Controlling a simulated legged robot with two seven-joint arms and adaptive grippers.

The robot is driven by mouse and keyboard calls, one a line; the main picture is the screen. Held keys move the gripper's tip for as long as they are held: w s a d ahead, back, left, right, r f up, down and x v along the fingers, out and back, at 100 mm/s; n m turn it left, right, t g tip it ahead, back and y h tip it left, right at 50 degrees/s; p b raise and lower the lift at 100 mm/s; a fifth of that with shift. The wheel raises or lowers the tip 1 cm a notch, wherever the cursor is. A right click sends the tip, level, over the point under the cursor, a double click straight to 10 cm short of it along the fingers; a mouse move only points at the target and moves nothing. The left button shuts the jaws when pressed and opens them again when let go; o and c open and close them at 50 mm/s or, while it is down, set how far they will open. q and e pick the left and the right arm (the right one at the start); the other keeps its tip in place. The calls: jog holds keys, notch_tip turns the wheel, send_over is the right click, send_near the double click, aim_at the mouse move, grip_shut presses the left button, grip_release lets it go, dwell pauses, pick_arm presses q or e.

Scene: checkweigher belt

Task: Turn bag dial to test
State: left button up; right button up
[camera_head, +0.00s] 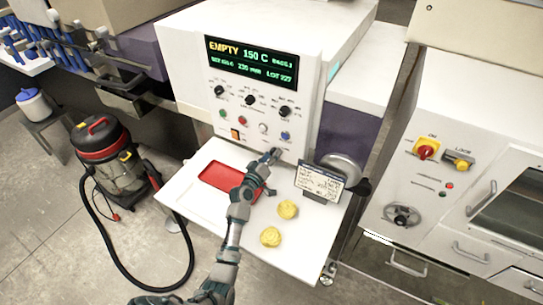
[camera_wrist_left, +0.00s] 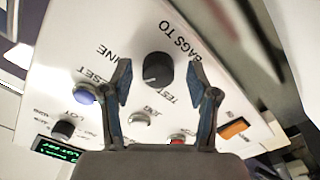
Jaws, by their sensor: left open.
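The bag dial (camera_wrist_left: 158,70) is a round black knob on the white panel, labelled "BAGS TO", in the left wrist view. "LINE" and "TEST" are printed beside it. A small pale mark shows on the knob, but I cannot tell its exact setting. My left gripper (camera_wrist_left: 160,82) is open, with one blue-padded finger on each side of the dial in the picture; contact is not clear. In the head view my left gripper (camera_head: 271,156) is at the panel's lower edge and largely hides the dial. My right gripper is not in view.
Above are a lit display (camera_head: 252,63), several black knobs and coloured buttons. Below, a white shelf (camera_head: 185,195) holds a red tray (camera_head: 222,177), two yellow lumps (camera_head: 279,224) and a text card (camera_head: 319,182). A round metal part (camera_head: 342,168) stands close on the right.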

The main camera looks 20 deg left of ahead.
pick_arm(q)
grip_shut()
jog(key=shift+n, duration=0.3)
jog(key=shift+s+d+f+n+p, duration=0.15)
jog(key=shift+n+p, duration=1.05)
jog(key=shift+n, duration=1.55)
jog(key=shift+w+a+f+n+p, duration=0.1)
jog(key=shift+n+p, duration=1.1)
jog(key=shift+n, duration=1.55)
